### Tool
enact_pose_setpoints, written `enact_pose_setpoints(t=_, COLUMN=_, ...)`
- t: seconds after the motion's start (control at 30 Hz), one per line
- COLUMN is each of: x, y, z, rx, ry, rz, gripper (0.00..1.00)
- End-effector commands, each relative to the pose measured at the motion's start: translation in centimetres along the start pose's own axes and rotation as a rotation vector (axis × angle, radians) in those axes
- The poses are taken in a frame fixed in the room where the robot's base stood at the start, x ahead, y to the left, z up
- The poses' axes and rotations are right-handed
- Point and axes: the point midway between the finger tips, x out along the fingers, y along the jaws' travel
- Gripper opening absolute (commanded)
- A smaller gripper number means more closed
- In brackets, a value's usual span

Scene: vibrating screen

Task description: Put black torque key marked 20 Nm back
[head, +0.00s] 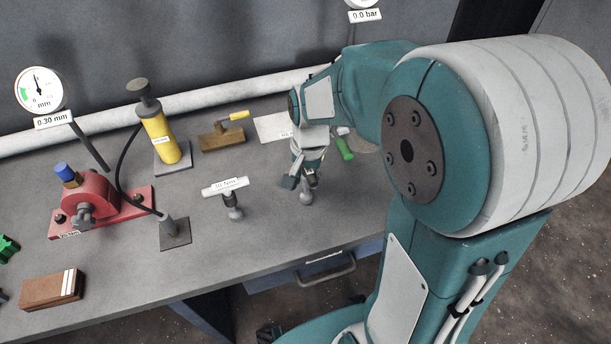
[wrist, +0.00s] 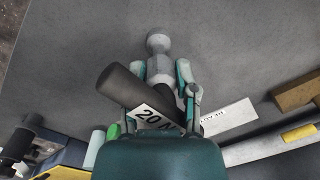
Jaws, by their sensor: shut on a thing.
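The torque key is a T-shaped tool with a black handle (wrist: 130,88), a pale shaft and a rounded steel end (wrist: 158,42). A white label on the handle reads "20 N", with the rest cut off. My gripper (wrist: 161,73) is shut on the key, its fingers on either side of the shaft below the handle. In the head view my gripper (head: 301,177) is over the front right part of the bench, and the key's steel end (head: 306,197) points down at the grey top. I cannot tell whether it touches. A similar key (head: 234,208), labelled apparently 10 Nm, stands upright to the left.
The grey bench (head: 275,235) carries a red pump-like device (head: 92,195), a yellow cylinder (head: 160,140), a wooden block with a yellow handle (head: 222,138) and a brown block (head: 52,290). A green-handled item (head: 344,148) lies just right of my gripper. A drawer (head: 325,270) is below.

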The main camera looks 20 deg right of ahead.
Motion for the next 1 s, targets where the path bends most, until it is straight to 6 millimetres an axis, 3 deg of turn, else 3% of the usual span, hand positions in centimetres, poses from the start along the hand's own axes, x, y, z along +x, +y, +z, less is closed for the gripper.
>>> enact_pose_setpoints(t=0.17, x=0.2, y=-0.1, z=0.1, rx=-0.002, ry=0.001, rz=0.001, gripper=0.0)
enact_pose_setpoints(t=0.2, x=0.2, y=-0.1, z=0.1, rx=-0.002, ry=0.001, rz=0.001, gripper=0.47)
enact_pose_setpoints(t=0.27, x=0.2, y=-0.1, z=0.1, rx=-0.001, ry=0.001, rz=0.001, gripper=0.72)
enact_pose_setpoints(t=0.73, x=-0.4, y=-0.1, z=0.0, rx=-0.001, ry=0.003, rz=-0.001, gripper=0.72)
enact_pose_setpoints(t=1.0, x=-5.4, y=-0.2, z=0.0, rx=0.0, ry=0.006, rz=-0.002, gripper=0.72)
